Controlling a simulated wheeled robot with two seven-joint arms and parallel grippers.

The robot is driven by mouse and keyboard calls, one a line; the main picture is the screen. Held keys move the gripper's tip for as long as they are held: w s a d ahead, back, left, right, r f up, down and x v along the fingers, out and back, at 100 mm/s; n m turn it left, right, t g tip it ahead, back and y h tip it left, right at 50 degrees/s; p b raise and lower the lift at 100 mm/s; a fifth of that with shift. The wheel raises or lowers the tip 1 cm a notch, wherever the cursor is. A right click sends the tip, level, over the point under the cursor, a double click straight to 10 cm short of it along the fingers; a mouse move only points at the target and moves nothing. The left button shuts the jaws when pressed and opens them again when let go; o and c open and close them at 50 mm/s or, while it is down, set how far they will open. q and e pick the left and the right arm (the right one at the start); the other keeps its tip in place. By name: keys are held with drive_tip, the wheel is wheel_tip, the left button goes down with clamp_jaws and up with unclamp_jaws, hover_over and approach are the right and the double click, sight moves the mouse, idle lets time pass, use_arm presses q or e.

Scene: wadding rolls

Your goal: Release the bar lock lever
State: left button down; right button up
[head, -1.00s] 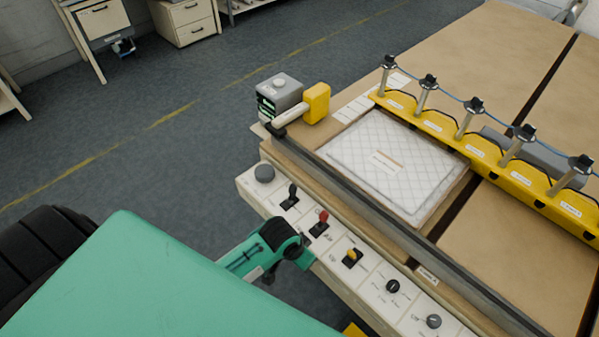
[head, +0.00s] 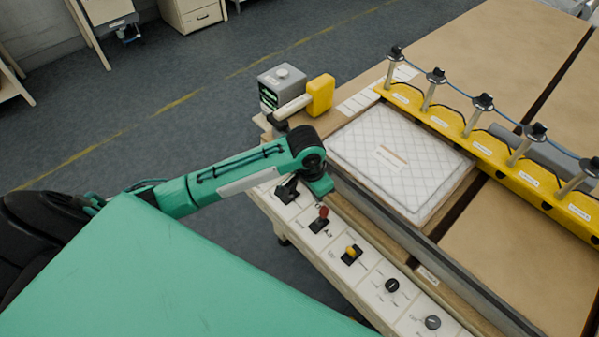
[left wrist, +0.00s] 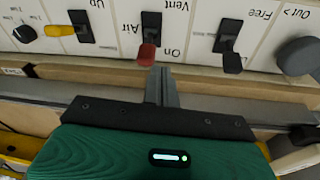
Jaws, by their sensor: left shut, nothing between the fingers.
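The black lever (head: 287,190) marked "Free" at one end is on the white control panel (head: 262,196), partly covered by my left arm in the head view. It also shows in the left wrist view (left wrist: 230,42), its handle pointing toward my gripper. My left gripper (head: 320,187) is over the panel's inner edge beside this lever. In the left wrist view its fingers (left wrist: 160,85) are shut and empty, near the tip of the red lever (left wrist: 148,50) and left of the black lever. My right gripper is not in view.
The yellow lever (head: 351,254) and several knobs follow along the panel. A long grey bar (head: 400,243) runs beside it. A quilted white pad (head: 400,160) lies behind, near the yellow rail (head: 500,165). A grey box (head: 282,85) stands at the bar's far end.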

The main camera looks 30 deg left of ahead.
use_arm(q)
wheel_tip(320, 180, up, 5)
drive_tip(key=n+g+y, duration=0.1)
drive_tip(key=y, duration=0.1)
hover_over(292, 188)
drive_tip(key=w+d, duration=0.1)
drive_tip(key=w, duration=0.2)
drive_tip(key=shift+w+a+r+n, duration=0.3)
drive_tip(key=shift+r, duration=0.15)
wheel_tip(292, 188, down, 10)
drive_tip(key=shift+r+p, duration=0.15)
drive_tip(key=shift+p, duration=0.95)
drive_tip(key=shift+f, duration=0.2)
